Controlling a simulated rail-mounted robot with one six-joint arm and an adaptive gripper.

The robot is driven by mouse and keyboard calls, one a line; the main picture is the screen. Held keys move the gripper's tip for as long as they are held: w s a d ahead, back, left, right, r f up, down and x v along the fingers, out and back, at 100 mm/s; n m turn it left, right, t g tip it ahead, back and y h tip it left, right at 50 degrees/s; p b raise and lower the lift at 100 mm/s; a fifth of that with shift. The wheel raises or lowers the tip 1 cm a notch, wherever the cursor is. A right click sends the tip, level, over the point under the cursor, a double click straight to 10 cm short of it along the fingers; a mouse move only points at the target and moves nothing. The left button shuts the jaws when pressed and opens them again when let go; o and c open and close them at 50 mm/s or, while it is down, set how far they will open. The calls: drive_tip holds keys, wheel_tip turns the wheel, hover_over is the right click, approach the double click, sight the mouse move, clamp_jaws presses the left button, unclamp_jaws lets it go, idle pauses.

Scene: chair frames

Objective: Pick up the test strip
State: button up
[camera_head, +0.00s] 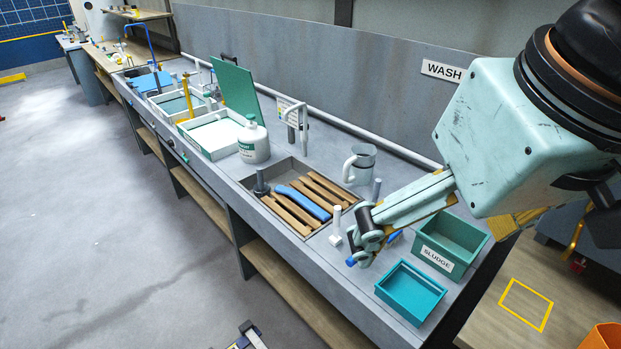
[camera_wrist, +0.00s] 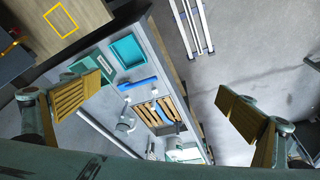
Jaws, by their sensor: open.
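I cannot tell for sure which thing is the test strip. A blue bar (camera_wrist: 137,83) lies on the wash counter between the teal tray and the slatted basin in the wrist view. In the head view only its ends (camera_head: 350,262) show, with my gripper (camera_head: 366,232) in front of its middle. Another blue, curved piece (camera_head: 311,203) lies on the wooden slats of the basin. In the wrist view my gripper (camera_wrist: 162,92) has its two ribbed fingers wide apart, with nothing between them. It is above the counter; the exact height is unclear.
A teal tray (camera_head: 411,291) and a SLUDGE bin (camera_head: 452,243) stand near the bar. A white upright post (camera_head: 336,226), a metal jug (camera_head: 359,165) and a white bottle (camera_head: 253,141) stand around the basin (camera_head: 262,202). The floor in front is open.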

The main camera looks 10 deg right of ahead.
drive_tip(key=shift+c, duration=0.7)
drive_tip(key=c, duration=2.4)
drive_tip(key=shift+w, duration=0.1)
